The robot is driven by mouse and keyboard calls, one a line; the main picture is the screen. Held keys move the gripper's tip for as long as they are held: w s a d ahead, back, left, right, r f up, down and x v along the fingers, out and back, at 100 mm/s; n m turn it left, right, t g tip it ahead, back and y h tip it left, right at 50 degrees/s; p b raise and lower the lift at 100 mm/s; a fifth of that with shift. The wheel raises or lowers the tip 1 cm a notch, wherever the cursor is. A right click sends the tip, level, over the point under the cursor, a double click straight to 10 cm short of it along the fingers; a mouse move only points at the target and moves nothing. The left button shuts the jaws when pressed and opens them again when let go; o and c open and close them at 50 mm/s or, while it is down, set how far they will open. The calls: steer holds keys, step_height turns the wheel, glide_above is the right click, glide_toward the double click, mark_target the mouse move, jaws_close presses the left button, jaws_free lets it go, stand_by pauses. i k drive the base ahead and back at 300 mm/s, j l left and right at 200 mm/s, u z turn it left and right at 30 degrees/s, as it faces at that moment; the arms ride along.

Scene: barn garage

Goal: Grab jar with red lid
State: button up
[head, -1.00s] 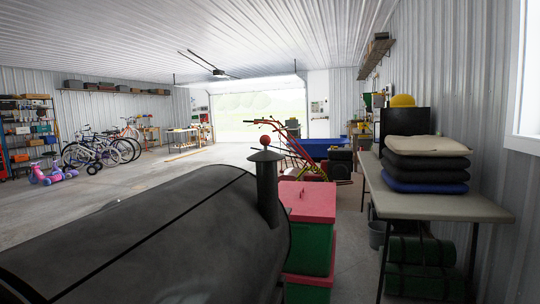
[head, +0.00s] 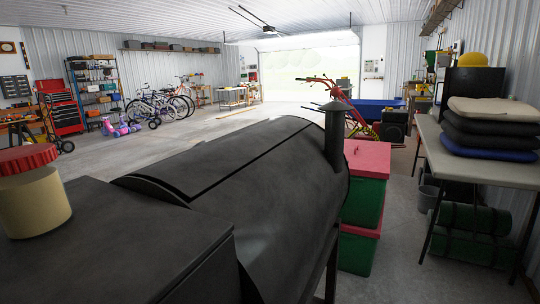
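The jar with a red lid stands at the left edge in the near foreground. Its cream body (head: 32,205) and ridged red lid (head: 26,158) are partly cut off by the frame edge. It stands upright on the flat black box end (head: 130,235) of a large black smoker. My gripper does not show in the view, so its distance from the jar cannot be seen.
The smoker's rounded barrel (head: 250,170) and chimney (head: 335,135) fill the middle. Red-lidded green bins (head: 362,200) stand behind it. A table (head: 490,180) with stacked cushions (head: 490,130) is at the right. Open concrete floor (head: 180,145) lies beyond, at the left.

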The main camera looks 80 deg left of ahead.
mark_target(35, 202)
steer(key=k+l+u, duration=0.15)
steer(key=u, duration=0.3)
steer(key=k+l+u, duration=0.15)
steer(key=u, duration=2.15)
steer(key=j, duration=0.05)
